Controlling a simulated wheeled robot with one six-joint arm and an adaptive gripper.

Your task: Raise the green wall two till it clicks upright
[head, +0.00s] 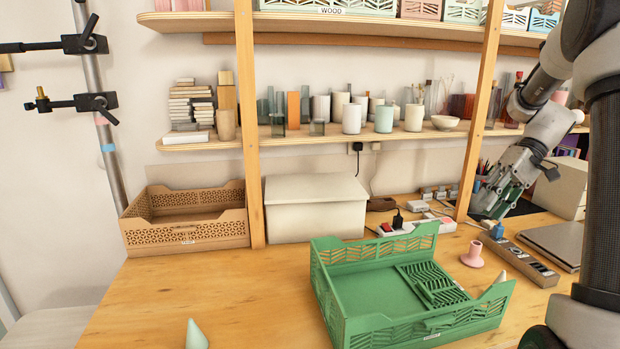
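A green folding crate (353,321) stands on the wooden table in the head view. Its left wall (325,290), back wall (375,248) and front wall (430,327) stand up. Its right wall (433,284) lies folded inward, nearly flat over the crate floor. No label shows which wall is number two. My gripper (490,208) is behind and to the right of the crate, apart from it, pointing down and left near the right shelf post. Its fingers are small and dark here, and I cannot tell whether they are open.
A pink candle holder (473,254) and a power strip (522,257) lie right of the crate. A pale cone (196,335) stands at the front left. A brown crate (185,234) and a white box (315,207) stand behind. The table's left front is mostly clear.

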